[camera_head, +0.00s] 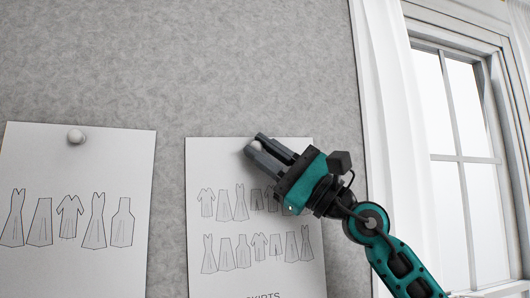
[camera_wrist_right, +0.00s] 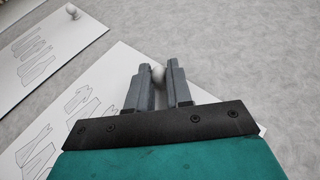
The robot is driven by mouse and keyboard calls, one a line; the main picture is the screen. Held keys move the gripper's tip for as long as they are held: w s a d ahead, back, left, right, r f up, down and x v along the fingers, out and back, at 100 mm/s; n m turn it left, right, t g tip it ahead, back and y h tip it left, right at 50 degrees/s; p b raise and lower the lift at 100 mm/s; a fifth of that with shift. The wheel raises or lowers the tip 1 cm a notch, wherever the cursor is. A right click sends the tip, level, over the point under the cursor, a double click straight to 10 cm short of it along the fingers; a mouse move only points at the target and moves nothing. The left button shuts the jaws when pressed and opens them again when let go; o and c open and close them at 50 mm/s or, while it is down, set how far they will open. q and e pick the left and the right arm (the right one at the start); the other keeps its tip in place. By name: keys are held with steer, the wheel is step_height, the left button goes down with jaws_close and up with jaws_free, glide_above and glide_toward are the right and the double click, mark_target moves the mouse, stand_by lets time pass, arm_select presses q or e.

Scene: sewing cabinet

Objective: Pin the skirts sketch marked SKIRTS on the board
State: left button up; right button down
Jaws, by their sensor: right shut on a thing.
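The skirts sketch (camera_head: 215,272), a white sheet with rows of garment drawings and "SKIRTS" partly cut off at the bottom, lies against the grey board (camera_head: 215,60). It also shows in the right wrist view (camera_wrist_right: 110,85). My right gripper (camera_head: 254,147) is over the sheet's top edge, shut on a white round-headed pin (camera_head: 256,146). The pin's head shows between the fingertips in the right wrist view (camera_wrist_right: 158,73). I cannot tell whether its point is in the board. My left gripper is not in view.
Another sketch (camera_head: 75,265) hangs to the left, with a white pin (camera_head: 76,137) at its top. A white curtain (camera_head: 385,90) and a window (camera_head: 465,120) are at the right. The board above the sheets is clear.

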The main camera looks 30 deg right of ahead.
steer(key=c, duration=0.9)
jaws_free()
steer(key=shift+c, duration=0.2)
arm_select(q)
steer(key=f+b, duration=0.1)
steer(key=b, duration=0.1)
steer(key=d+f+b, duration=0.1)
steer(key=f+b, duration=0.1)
steer(key=b, duration=0.1)
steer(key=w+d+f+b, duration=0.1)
steer(key=b, duration=0.1)
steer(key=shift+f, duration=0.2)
arm_select(e)
steer(key=v, duration=1.3)
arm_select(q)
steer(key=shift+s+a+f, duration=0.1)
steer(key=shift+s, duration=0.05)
arm_select(e)
steer(key=shift+a, duration=0.1)
